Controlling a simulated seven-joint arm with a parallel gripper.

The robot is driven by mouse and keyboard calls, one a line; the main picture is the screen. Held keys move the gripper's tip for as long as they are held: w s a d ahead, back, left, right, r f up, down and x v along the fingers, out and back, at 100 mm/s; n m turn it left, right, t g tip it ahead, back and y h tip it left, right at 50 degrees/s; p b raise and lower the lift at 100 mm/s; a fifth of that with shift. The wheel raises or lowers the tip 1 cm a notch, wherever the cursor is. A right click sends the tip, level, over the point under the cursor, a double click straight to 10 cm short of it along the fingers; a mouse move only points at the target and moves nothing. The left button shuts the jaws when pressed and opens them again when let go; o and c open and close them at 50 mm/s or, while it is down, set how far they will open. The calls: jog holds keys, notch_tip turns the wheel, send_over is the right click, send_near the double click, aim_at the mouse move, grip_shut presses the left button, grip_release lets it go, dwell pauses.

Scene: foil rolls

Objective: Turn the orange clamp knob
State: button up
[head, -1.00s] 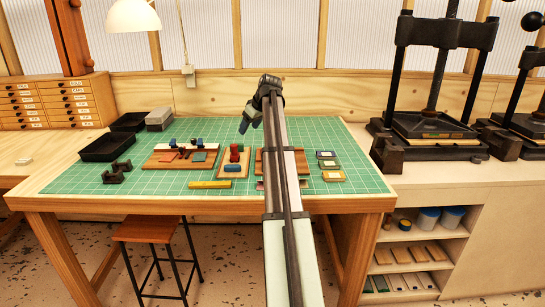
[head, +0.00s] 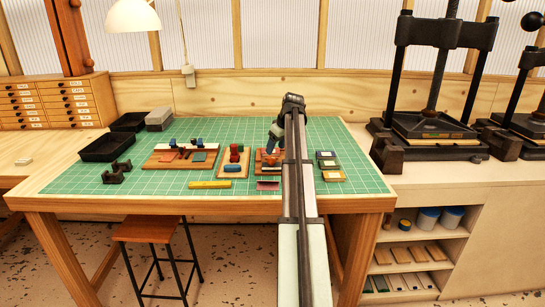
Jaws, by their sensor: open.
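My gripper (head: 269,157) points down and a little left over a brown wooden board (head: 259,171) on the right half of the green mat. Its tips are low, close to the things on that board. A small orange-red patch (head: 264,153) shows right beside the tips and may be the orange clamp knob. It is too small and too covered to make out its shape, or to tell whether the fingers touch it. My gripper is open. My arm hides the right part of the board.
A small board with red and blue rolls (head: 234,155) stands close left of my gripper. A larger board with tools (head: 185,162) lies further left. A pink slab (head: 268,186) lies in front, and small framed plates (head: 329,166) lie right of my arm. The mat's front left is mostly clear.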

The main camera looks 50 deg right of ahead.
aim_at(272, 157)
jog(key=shift+x, duration=2.85)
jog(key=c, duration=1)
jog(key=shift+c, duration=0.2)
